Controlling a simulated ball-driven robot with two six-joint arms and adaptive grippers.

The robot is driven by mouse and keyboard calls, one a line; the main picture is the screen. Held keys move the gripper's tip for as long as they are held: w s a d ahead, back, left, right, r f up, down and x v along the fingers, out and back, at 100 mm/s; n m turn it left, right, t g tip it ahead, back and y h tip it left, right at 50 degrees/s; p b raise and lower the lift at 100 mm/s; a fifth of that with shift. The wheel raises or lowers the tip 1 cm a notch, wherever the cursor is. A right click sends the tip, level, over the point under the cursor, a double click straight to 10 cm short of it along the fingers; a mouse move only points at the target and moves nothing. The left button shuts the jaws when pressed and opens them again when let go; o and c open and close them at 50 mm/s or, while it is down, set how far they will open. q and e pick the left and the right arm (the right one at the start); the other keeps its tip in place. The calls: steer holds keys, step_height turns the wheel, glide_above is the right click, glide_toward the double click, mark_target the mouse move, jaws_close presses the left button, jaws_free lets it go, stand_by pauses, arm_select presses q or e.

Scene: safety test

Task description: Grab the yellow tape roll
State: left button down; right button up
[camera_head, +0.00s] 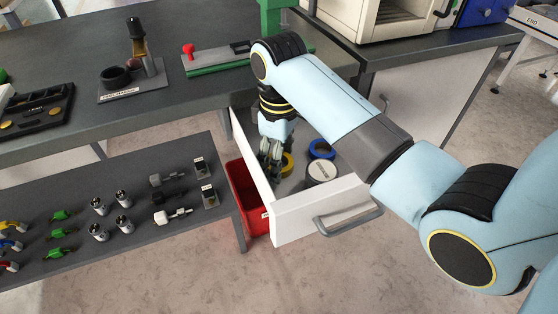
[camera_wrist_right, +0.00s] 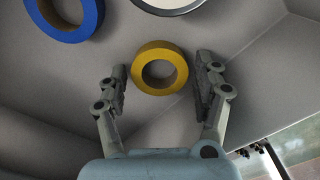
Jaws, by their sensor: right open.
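The yellow tape roll (camera_wrist_right: 160,85) lies flat on the floor of the open drawer (camera_head: 283,222). In the head view the yellow tape roll (camera_head: 287,165) shows partly, beside my right gripper (camera_head: 270,158). In the right wrist view my right gripper (camera_wrist_right: 161,88) is open, with one finger on each side of the roll. A small gap shows between each finger and the roll. The fingers point down into the drawer. My left gripper is not in view.
A blue tape roll (camera_head: 322,149) and a round white-topped item (camera_head: 321,172) lie in the drawer near the yellow roll. The drawer walls stand close around. A red bin (camera_head: 236,185) is left of the drawer. A lower shelf (camera_head: 150,235) holds several small parts.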

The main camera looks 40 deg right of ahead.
steer(key=shift+f, duration=0.25)
steer(key=c, duration=0.8)
steer(key=shift+c, duration=0.2)
